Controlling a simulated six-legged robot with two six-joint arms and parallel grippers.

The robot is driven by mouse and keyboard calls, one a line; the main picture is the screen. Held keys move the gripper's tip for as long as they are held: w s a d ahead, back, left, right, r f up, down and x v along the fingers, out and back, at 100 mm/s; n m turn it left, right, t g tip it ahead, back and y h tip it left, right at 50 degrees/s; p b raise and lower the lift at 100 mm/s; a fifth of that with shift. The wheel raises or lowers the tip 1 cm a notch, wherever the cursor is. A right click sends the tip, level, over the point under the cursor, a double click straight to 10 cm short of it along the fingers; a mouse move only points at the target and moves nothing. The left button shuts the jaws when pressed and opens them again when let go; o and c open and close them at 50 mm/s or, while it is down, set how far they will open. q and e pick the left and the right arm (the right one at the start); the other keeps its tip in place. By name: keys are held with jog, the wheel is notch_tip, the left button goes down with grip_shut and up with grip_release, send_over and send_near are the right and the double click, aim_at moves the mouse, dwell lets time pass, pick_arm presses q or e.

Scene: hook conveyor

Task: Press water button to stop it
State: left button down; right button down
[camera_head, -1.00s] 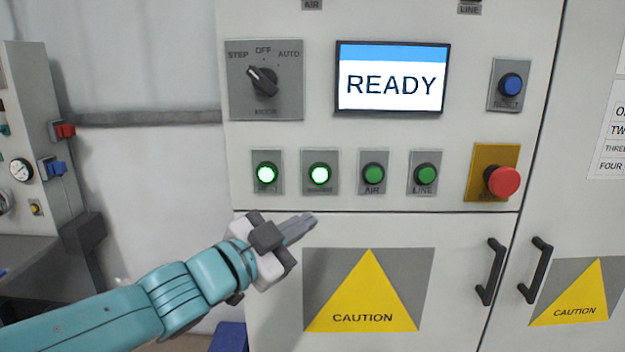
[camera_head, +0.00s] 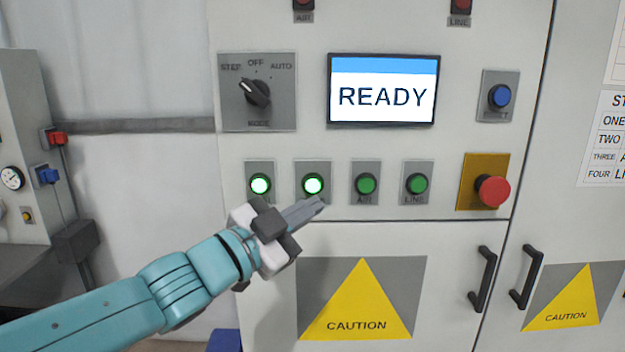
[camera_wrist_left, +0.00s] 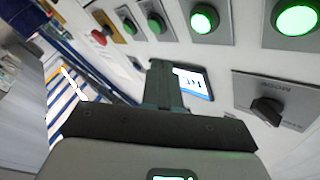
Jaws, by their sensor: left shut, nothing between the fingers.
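Four buttons sit in a row on the white cabinet's panel. The first button (camera_head: 260,185) and second button (camera_head: 313,185) glow bright green. Their labels are hidden or too blurred to read, so I cannot tell which is water. The AIR button (camera_head: 366,184) and LINE button (camera_head: 416,184) are darker green. My left gripper (camera_head: 318,204) is shut and empty, its tips just below the second button; contact is not visible. In the left wrist view its shut fingers (camera_wrist_left: 163,82) point toward the panel, and the glowing buttons (camera_wrist_left: 204,19) show at the top. My right gripper is not in view.
A READY screen (camera_head: 382,92) and mode knob (camera_head: 255,92) are above the row. A red mushroom button (camera_head: 493,190) and blue button (camera_head: 499,96) are to the right. A caution sign (camera_head: 360,300) and door handles (camera_head: 482,279) are below.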

aim_at(313, 185)
pick_arm(q)
jog(key=shift+w+p, duration=1.5)
jog(key=shift+w, duration=1.3)
jog(key=shift+w+p, duration=0.35)
jog(key=shift+w, duration=0.1)
jog(key=shift+w+p, duration=0.4)
dwell(0.6)
jog(key=shift+s+f+b, duration=0.1)
jog(key=shift+s+b, duration=0.45)
jog(key=shift+b, duration=0.05)
jog(key=shift+s, duration=0.3)
